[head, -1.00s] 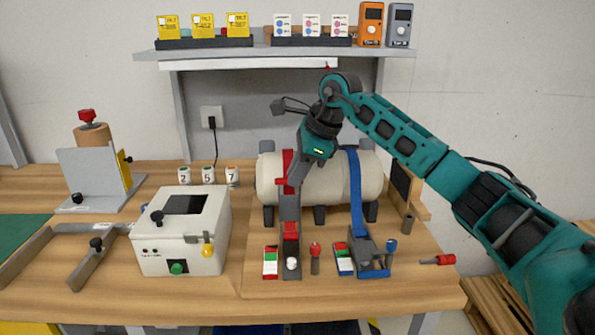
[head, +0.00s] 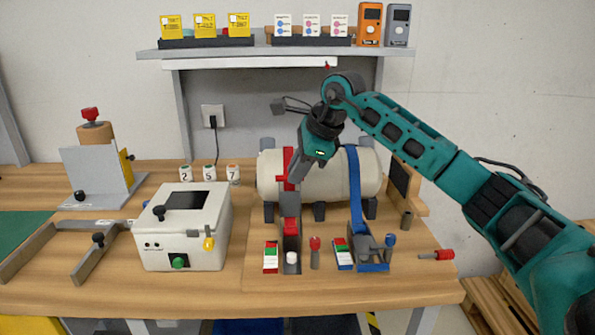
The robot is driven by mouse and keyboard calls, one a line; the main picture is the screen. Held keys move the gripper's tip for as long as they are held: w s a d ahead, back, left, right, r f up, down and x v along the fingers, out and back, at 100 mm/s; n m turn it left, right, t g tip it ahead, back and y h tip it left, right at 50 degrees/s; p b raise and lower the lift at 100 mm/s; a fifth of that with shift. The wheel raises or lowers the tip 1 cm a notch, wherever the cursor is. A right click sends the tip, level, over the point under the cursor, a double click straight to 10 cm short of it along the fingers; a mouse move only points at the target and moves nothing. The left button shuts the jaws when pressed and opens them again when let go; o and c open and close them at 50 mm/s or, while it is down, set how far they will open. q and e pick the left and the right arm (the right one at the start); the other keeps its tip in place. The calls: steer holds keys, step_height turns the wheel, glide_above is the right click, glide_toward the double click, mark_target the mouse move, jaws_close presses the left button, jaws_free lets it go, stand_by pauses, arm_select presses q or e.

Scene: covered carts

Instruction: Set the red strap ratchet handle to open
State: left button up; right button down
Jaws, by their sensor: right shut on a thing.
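A cream cylinder (head: 337,178) lies on its stand on the bench, with a red strap (head: 288,162) and a blue strap (head: 355,178) over it. The red strap runs down to its ratchet (head: 291,228) at the front. My right gripper (head: 296,182) reaches down from above in front of the red strap. It is shut on the red strap ratchet handle (head: 291,207), which stands up steeply. The fingertips and handle overlap, so the exact grip is hard to see. My left gripper is not in view.
The blue strap's ratchet (head: 372,250) is to the right. Red-and-green labels and small knobs stand in front. A white box (head: 184,228) is to the left. A red-handled tool (head: 437,255) lies at the right. A shelf (head: 275,52) hangs above.

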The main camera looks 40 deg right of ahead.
steer(key=c, duration=1.1)
jaws_free()
steer(key=shift+d+f, duration=0.1)
steer(key=shift+d, duration=0.05)
steer(key=v, duration=1.3)
steer(key=shift+w, duration=0.15)
